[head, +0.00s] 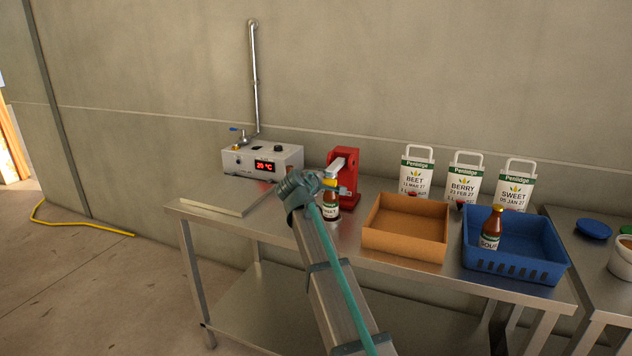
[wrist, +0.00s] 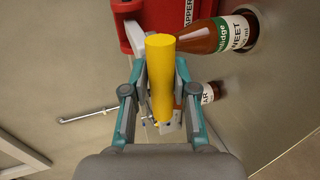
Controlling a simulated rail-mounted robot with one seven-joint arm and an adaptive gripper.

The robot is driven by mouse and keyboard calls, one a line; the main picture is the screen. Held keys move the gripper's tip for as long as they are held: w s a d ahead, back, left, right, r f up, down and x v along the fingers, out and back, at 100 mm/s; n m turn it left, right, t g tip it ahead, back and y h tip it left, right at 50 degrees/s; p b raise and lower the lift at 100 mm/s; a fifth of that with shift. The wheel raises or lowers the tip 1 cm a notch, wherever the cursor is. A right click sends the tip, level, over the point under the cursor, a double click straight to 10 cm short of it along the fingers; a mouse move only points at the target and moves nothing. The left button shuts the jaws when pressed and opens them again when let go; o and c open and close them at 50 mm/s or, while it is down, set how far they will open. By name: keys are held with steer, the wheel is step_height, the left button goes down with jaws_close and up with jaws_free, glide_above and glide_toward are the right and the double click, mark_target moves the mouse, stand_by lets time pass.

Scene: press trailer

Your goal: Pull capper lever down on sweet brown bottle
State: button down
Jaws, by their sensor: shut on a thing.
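The red capper (head: 344,168) stands on the steel table against the wall, and part of it shows at the top of the wrist view (wrist: 170,14). Its lever has a yellow handle (wrist: 160,80), which also shows in the head view (head: 329,183). My gripper (wrist: 161,92) is shut on this handle, one finger on each side, in front of the capper in the head view (head: 328,182). The brown bottle (head: 330,207) stands upright at the capper, its upper part hidden by my gripper. The wrist view shows its SWEET label (wrist: 238,33). Its cap seating is hidden.
A second bottle (wrist: 208,93), label partly hidden, stands nearby. A white heater box (head: 263,160) stands left.

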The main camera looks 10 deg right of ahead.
steer(key=shift+f, duration=0.2)
steer(key=c, duration=1)
jaws_free()
steer(key=shift+w+d+f, duration=0.1)
steer(key=shift+w, duration=0.05)
steer(key=shift+o, duration=0.2)
steer(key=v, duration=1.2)
